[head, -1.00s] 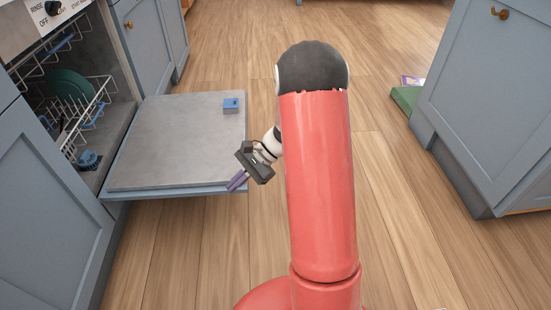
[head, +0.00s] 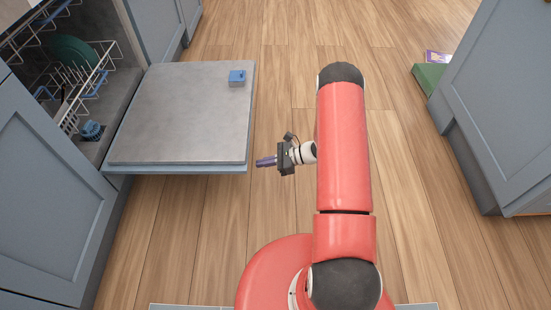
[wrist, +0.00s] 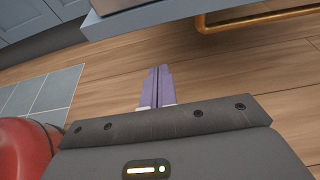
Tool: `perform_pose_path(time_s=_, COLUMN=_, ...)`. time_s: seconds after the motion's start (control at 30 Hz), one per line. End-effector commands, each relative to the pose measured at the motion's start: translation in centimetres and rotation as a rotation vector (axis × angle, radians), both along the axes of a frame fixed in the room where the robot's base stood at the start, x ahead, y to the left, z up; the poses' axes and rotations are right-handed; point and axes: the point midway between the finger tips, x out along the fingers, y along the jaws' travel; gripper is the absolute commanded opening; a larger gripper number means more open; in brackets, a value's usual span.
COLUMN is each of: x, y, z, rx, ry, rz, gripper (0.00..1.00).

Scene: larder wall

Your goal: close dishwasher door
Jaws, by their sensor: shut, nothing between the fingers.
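The dishwasher door (head: 180,115) is folded down flat, its grey inner face up, to the left of my arm in the head view. A small blue block-like part (head: 237,77) is on its far right area. My gripper (head: 258,162) is shut and empty, just right of the door's near right corner, with a small gap in the picture. In the wrist view the purple fingers (wrist: 156,85) are together. The door's edge (wrist: 150,18) crosses the top there, with an orange-brown bar (wrist: 255,18) beneath it.
The open dishwasher holds a wire rack (head: 95,75) with a green plate (head: 70,52). Blue cabinets (head: 45,200) flank it, and another cabinet (head: 500,110) stands at right. A green box (head: 428,78) lies on the floor by it. The wooden floor (head: 280,80) beyond is clear.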

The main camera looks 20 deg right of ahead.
Motion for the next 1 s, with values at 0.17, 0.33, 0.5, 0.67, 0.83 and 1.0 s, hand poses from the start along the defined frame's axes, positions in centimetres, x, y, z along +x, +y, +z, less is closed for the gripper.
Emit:
perform_pose_path(time_s=0.17, x=1.0, y=3.5, z=-1.4, rx=-0.001, ry=0.001, rz=0.004, gripper=0.0)
perform_pose_path(time_s=0.33, x=1.1, y=3.3, z=1.6, rx=-0.003, ry=-0.002, rz=0.001, gripper=0.0)
perform_pose_path(time_s=0.5, x=1.1, y=3.3, z=2.7, rx=-0.003, ry=-0.002, rz=0.001, gripper=0.0)
perform_pose_path(time_s=0.67, x=1.0, y=3.3, z=2.8, rx=-0.001, ry=-0.001, rz=0.0, gripper=0.0)
perform_pose_path(time_s=0.83, x=1.0, y=3.3, z=2.8, rx=-0.002, ry=-0.001, rz=0.001, gripper=0.0)
perform_pose_path(time_s=1.0, x=1.3, y=3.2, z=3.5, rx=-0.01, ry=0.0, rz=0.001, gripper=0.0)
